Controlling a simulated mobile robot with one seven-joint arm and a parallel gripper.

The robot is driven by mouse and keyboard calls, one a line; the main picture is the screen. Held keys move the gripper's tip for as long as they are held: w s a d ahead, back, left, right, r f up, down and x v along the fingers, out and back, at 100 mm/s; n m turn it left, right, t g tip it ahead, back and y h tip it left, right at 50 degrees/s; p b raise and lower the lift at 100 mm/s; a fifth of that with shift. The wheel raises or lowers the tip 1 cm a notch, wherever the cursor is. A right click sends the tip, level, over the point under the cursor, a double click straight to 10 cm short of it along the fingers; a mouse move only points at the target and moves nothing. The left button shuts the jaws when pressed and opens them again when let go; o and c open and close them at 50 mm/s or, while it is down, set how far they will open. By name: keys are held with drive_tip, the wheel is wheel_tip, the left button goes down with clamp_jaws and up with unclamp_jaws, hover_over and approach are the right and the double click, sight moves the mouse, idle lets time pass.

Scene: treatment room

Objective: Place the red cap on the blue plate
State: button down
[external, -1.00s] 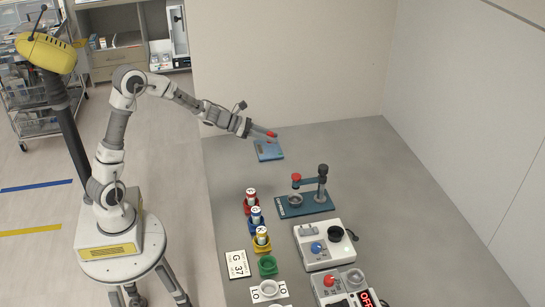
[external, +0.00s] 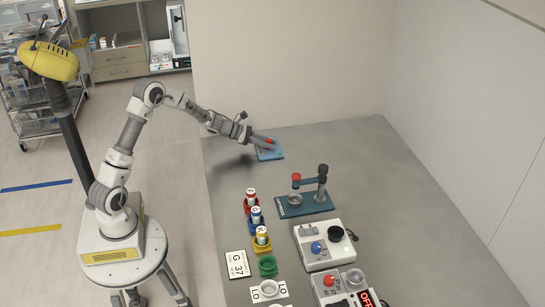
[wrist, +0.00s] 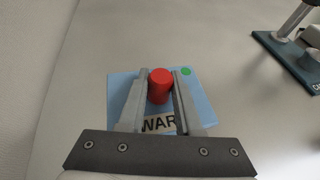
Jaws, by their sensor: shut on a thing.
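The red cap (wrist: 160,86) is between the two fingers of my gripper (wrist: 160,88) in the wrist view, and the fingers are shut on it. In the external view the red cap (external: 268,141) shows at the end of my gripper (external: 268,143). The blue plate (wrist: 203,106) lies on the table behind and below the cap in the wrist view, with a green dot and partly hidden lettering. In the external view the blue plate (external: 272,155) is at the back left of the table, partly covered by my gripper. I cannot tell whether the cap touches the plate.
A teal stand with a red-topped arm (external: 305,205) stands to the right and nearer. Several coloured holders, some with vials (external: 256,215), line the left side. Grey and white devices (external: 319,244) stand at the front. The table (external: 350,150) is clear right of the plate.

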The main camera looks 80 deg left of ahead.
drive_tip(key=shift+f, duration=0.2)
drive_tip(key=c, duration=0.6)
unclamp_jaws()
drive_tip(key=shift+r, duration=0.1)
